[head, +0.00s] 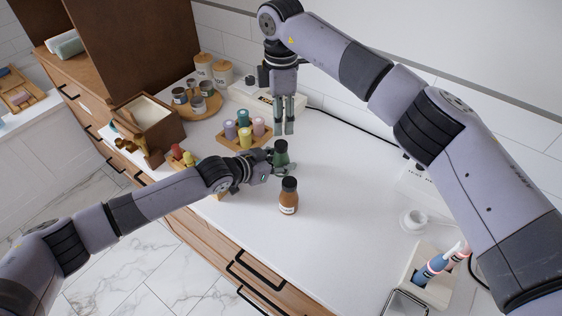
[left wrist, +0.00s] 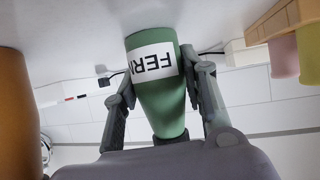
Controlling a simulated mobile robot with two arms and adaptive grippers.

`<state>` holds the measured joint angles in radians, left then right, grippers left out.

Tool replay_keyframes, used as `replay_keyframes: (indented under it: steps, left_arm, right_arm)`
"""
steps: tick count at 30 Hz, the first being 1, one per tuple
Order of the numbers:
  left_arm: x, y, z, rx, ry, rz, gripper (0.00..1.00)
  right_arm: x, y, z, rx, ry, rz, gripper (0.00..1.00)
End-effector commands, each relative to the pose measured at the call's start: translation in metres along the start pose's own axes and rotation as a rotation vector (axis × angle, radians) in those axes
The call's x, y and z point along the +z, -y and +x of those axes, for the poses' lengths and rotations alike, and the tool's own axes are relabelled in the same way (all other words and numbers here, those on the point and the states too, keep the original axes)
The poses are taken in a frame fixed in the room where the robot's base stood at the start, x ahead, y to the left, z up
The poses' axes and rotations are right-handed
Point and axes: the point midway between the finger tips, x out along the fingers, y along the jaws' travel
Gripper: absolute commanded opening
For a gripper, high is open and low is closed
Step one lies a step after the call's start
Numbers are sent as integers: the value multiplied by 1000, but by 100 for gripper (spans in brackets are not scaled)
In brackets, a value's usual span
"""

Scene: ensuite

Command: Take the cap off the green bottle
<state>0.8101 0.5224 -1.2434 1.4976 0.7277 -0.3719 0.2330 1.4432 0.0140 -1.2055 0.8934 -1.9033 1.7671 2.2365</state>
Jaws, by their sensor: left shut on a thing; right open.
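The green bottle (head: 280,158) with a black cap (head: 281,145) stands upright on the white counter. My left gripper (head: 279,166) is shut around its body from the left. In the left wrist view the bottle (left wrist: 162,105) appears upside down, with part of its white label showing between the fingers of my left gripper (left wrist: 163,92). Its cap end is mostly hidden there by my gripper's body. My right gripper (head: 285,122) points down, open and empty, behind the bottle in the head view. It is apart from the cap.
A brown bottle (head: 288,203) with a black cap stands in front of the green one. A wooden tray (head: 262,142) of coloured containers lies just behind left. A toothbrush holder (head: 416,274) is at the front right. The counter's middle right is clear.

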Motion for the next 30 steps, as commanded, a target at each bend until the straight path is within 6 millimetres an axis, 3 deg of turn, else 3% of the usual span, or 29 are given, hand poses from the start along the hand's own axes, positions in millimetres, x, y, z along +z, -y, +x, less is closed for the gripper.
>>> replay_keyframes:
  steps: [11, 20, 30]
  left_arm:
    - [0, 0, 0, 0, 0, -1, 1]
    - [0, 0, 0, 0, 1, -1, 0]
    - [0, 0, 0, 0, 1, -1, 0]
  right_arm:
    - [0, 0, 0, 0, 0, 0, 44]
    - [0, 0, 0, 0, 0, 18, 44]
    - [0, 0, 1, -2, 1, 341, 44]
